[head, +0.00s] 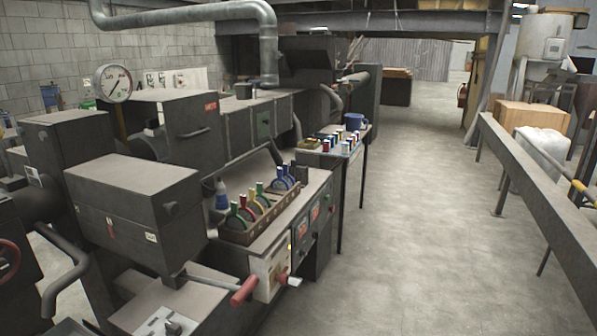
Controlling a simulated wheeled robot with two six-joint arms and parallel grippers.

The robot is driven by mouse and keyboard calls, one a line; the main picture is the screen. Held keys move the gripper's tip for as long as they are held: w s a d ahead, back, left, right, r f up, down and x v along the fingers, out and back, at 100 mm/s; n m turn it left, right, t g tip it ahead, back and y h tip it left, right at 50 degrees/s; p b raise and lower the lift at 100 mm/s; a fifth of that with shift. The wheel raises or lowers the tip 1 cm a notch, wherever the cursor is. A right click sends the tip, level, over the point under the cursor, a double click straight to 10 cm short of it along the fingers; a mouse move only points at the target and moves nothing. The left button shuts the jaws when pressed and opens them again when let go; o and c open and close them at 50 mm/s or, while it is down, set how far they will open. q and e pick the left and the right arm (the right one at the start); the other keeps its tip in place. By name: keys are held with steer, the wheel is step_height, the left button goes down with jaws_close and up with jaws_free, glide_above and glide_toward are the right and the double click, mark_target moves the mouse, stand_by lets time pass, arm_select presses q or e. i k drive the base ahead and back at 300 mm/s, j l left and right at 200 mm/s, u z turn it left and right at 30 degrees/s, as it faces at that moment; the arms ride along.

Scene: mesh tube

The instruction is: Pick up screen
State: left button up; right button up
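I cannot make out a screen or mesh tube with certainty in the head view. Neither of my grippers is in view, so I cannot see whether they hold anything. The nearest surfaces are a grey machine (135,190) and a workbench (318,190) with a rack of coloured levers (262,210) on top. A red-handled lever (244,290) sticks out low at the front of the machine.
A small table (350,150) behind the bench carries a blue mug (355,121) and several small coloured items. A long grey beam (535,180) on legs runs along the right. The concrete floor (430,220) between them is clear. A round gauge (113,82) stands at the left.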

mark_target(290, 180)
steer(key=i+l+u, duration=0.1)
steer(key=i+l, duration=1.5)
steer(key=i+j, duration=0.05)
steer(key=i, duration=0.1)
